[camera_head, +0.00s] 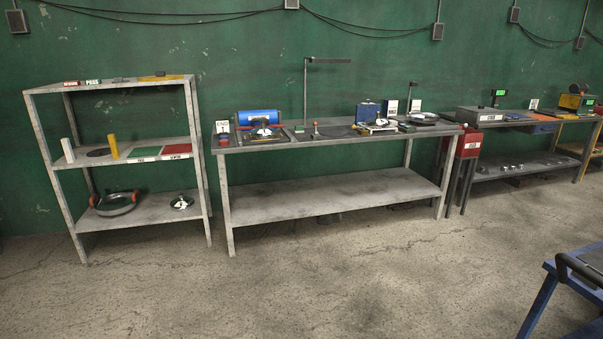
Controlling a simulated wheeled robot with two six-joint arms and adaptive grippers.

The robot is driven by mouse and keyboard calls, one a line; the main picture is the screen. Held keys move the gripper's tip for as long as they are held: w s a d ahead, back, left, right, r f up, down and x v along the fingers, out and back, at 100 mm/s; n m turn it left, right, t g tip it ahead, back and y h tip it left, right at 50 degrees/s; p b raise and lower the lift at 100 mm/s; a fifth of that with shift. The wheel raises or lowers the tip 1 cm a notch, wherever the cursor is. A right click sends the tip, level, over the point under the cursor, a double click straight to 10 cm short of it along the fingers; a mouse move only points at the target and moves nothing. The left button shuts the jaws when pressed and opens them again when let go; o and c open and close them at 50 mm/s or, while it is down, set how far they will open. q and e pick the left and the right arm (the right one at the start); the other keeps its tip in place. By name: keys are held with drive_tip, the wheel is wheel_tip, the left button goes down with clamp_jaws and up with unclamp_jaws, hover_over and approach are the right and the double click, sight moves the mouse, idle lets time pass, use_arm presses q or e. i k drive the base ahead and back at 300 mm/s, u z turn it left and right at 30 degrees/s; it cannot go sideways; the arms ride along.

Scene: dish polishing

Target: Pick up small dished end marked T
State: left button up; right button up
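No marking T is readable from this distance, so I cannot tell which part carries it. A small shiny dished part (181,202) lies on the bottom shelf of the left rack. A larger dark dish (116,204) with orange pieces at its sides sits beside it. On the middle workbench, a shiny round part (264,133) sits in front of a blue cylinder, another shiny round part (380,123) lies near a blue box, and a shallow dish (424,117) lies at the right end. Neither gripper is in view.
The grey rack (150,208) stands left of the grey workbench (330,196), with a narrow gap between. Another bench (520,160) stands at the right with several small round pieces below. A blue frame (545,300) is at the lower right. The concrete floor in front is clear.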

sight(263, 133)
drive_tip(key=z, duration=0.5)
drive_tip(key=i, duration=3.1)
drive_tip(key=u, duration=0.4)
drive_tip(key=i, duration=2.45)
drive_tip(key=u, duration=0.55)
